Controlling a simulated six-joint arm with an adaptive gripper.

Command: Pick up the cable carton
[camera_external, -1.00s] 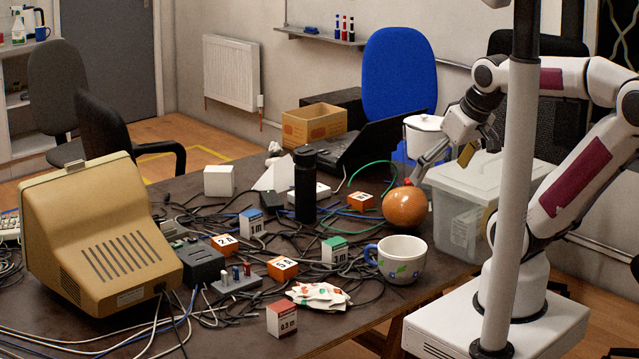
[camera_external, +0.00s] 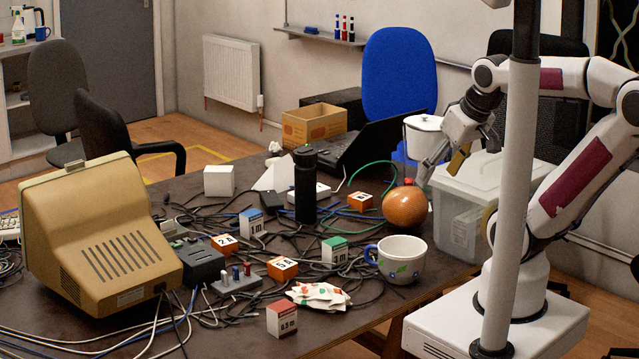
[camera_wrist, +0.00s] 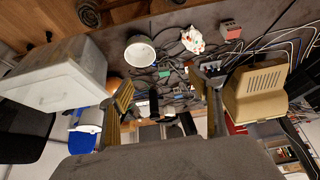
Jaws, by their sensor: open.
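Several small labelled cartons stand on the cluttered table. One has a red top and a 0.5 m label (camera_external: 281,320), at the near edge. One has a green top (camera_external: 334,251), left of the mug, and one has a blue top and a 1 m label (camera_external: 251,222). Which one is the cable carton, I cannot tell. The red-topped carton also shows at the upper right of the wrist view (camera_wrist: 230,30). My gripper (camera_external: 443,166) is open and empty, above the clear tub and apart from all the cartons. Its two fingers frame the wrist view.
An orange ball (camera_external: 405,208), a mug (camera_external: 402,260) and a lidded clear tub (camera_external: 458,222) are nearest my gripper. A black cylinder (camera_external: 305,187), orange blocks (camera_external: 283,269), a beige monitor (camera_external: 100,240) and tangled cables crowd the table. A pole (camera_external: 510,200) stands before my arm.

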